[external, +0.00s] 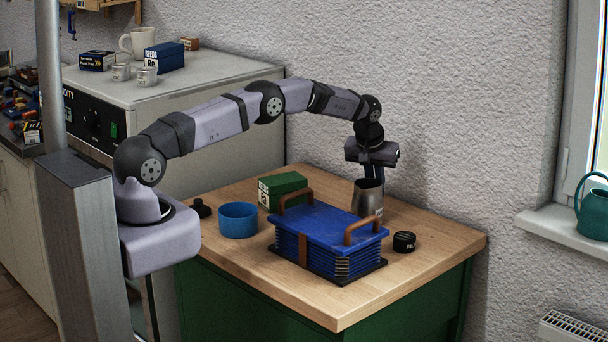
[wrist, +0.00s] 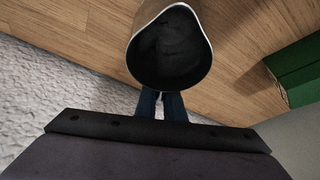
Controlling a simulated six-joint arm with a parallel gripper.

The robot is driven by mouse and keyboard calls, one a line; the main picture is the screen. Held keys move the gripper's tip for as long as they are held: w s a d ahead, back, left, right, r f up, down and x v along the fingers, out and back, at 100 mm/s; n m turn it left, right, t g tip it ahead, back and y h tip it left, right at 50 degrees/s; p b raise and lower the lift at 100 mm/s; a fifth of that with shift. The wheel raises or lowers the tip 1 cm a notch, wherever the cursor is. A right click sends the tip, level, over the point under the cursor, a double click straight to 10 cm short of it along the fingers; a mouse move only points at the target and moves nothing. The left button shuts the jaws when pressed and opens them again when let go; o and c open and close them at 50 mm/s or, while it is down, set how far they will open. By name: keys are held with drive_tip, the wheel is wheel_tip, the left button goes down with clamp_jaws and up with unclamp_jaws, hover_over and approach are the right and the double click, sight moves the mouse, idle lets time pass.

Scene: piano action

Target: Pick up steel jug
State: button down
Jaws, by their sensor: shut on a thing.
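The steel jug (external: 367,198) is a small grey metal vessel, upright at the back of the wooden table, behind the blue bellows. In the wrist view the jug (wrist: 168,55) shows its dark open mouth and pale rim, with the wooden surface around it. My gripper (external: 373,181) reaches down to the jug from behind. In the wrist view my blue fingers (wrist: 161,104) are close together at the near side of the jug's rim, shut on it. The fingertips are hidden by the jug. I cannot tell whether the jug's base touches the table.
Blue bellows with brown handles (external: 329,232) stand in front of the jug. A green box (external: 283,189), a blue bowl (external: 238,220) and a small black knob (external: 201,208) are to the left. A black tin (external: 404,242) is at right. The table's right corner (external: 455,243) is clear.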

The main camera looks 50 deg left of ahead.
drive_tip(key=shift+r, duration=0.2)
drive_tip(key=shift+w+r+b, duration=0.1)
drive_tip(key=shift+r+b, duration=0.95)
drive_tip(key=shift+r, duration=3.75)
drive_tip(key=shift+a, duration=0.15)
